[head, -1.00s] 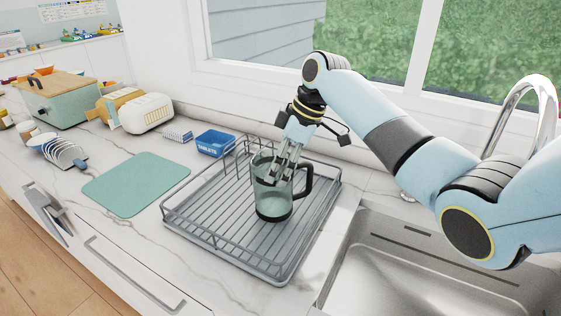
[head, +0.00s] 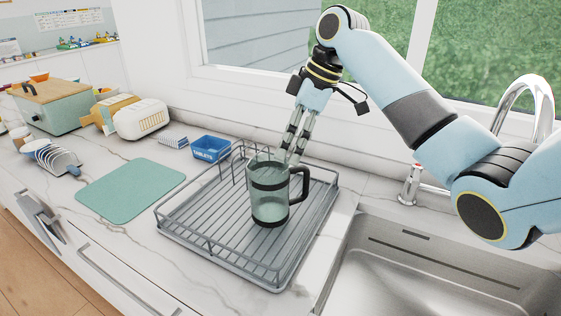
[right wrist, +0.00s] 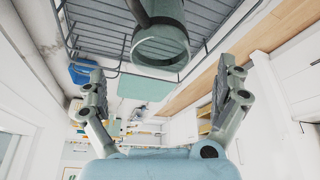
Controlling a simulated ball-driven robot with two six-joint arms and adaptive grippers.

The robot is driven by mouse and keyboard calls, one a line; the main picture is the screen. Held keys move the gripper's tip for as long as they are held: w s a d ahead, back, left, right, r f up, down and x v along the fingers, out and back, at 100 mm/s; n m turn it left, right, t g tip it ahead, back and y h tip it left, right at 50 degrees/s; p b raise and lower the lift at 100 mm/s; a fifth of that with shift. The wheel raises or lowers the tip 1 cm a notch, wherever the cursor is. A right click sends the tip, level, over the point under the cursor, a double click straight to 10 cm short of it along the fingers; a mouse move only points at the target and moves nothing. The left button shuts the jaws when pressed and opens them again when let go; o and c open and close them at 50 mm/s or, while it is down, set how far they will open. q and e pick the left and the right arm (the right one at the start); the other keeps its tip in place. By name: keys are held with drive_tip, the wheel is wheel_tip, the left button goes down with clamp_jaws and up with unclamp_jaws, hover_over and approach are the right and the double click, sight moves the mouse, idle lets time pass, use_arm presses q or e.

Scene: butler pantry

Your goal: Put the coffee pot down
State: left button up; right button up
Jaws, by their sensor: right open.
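The coffee pot (head: 268,207) is a greenish see-through pot with dark bands and a black handle. It stands upright on the grey wire dish rack (head: 222,258), its handle toward the right. My right gripper (head: 291,155) is above and just behind the pot's rim, open and apart from it. In the right wrist view the pot (right wrist: 160,47) shows at the top centre, beyond the spread fingers of my right gripper (right wrist: 165,95), with nothing between them. My left gripper is not in view.
A sink with a chrome tap (head: 540,100) lies right of the rack. A green mat (head: 130,188) lies left of it, with bare counter around. A blue tablets box (head: 211,148) stands behind. A toaster (head: 141,117) and a plate holder (head: 52,158) are further left.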

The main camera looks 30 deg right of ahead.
drive_tip(key=shift+v, duration=2.15)
drive_tip(key=shift+f, duration=0.1)
